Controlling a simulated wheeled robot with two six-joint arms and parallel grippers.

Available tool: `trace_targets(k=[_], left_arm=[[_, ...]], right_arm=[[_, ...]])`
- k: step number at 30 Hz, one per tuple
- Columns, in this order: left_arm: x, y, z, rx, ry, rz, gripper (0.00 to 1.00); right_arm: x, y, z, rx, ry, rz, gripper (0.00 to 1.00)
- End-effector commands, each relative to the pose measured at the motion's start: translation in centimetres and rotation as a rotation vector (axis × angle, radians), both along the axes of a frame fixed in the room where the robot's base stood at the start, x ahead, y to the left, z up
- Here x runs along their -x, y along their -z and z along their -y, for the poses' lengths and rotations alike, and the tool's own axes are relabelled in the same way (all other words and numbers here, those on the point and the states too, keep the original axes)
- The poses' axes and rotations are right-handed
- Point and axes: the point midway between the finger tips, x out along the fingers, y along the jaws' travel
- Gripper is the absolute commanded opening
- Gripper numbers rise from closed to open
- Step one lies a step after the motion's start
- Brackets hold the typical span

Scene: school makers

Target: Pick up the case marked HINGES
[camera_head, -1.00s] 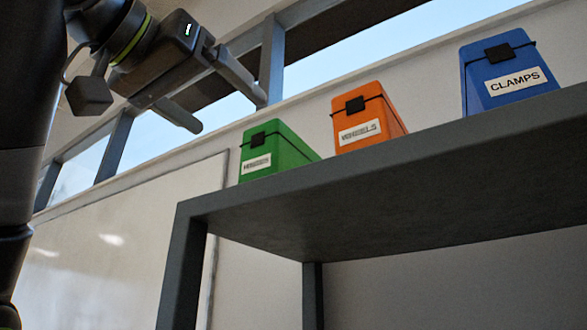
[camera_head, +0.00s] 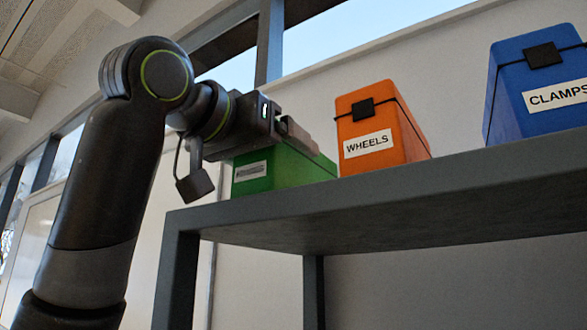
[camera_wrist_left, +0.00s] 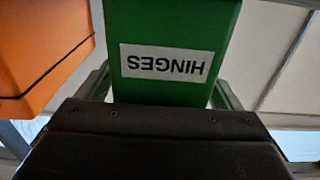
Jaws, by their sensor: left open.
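The green case marked HINGES (camera_head: 283,168) stands on the left end of the raised shelf. In the head view its label is blurred and my left gripper hides its upper front. In the left wrist view the green case (camera_wrist_left: 172,22) shows upside down, its HINGES label readable. My left gripper (camera_head: 296,134) is open at the top of this case. In the left wrist view parts of its fingers show on both sides of the case. I cannot tell whether they touch it. My right gripper is not in view.
The orange case marked WHEELS (camera_head: 378,128) stands close to the right of the green one; it also shows in the left wrist view (camera_wrist_left: 40,48). The blue case marked CLAMPS (camera_head: 540,83) is farther right. The dark grey shelf (camera_head: 400,195) holds all three. A wall stands behind.

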Motion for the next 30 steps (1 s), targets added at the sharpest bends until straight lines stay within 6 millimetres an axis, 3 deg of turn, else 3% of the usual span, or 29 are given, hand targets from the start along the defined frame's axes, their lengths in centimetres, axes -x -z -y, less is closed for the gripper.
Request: trace_targets(k=[8,23,30], left_arm=[[-0.25,0.05,0.18,0.000,0.000,0.001,0.87],[-0.24,0.03,0.18,0.000,0.000,0.001,0.25],[-0.18,-0.10,0.16,0.002,-0.001,0.004,0.25]], right_arm=[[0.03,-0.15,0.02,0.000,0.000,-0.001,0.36],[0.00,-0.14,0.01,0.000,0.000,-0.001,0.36],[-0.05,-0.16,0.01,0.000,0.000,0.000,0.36]])
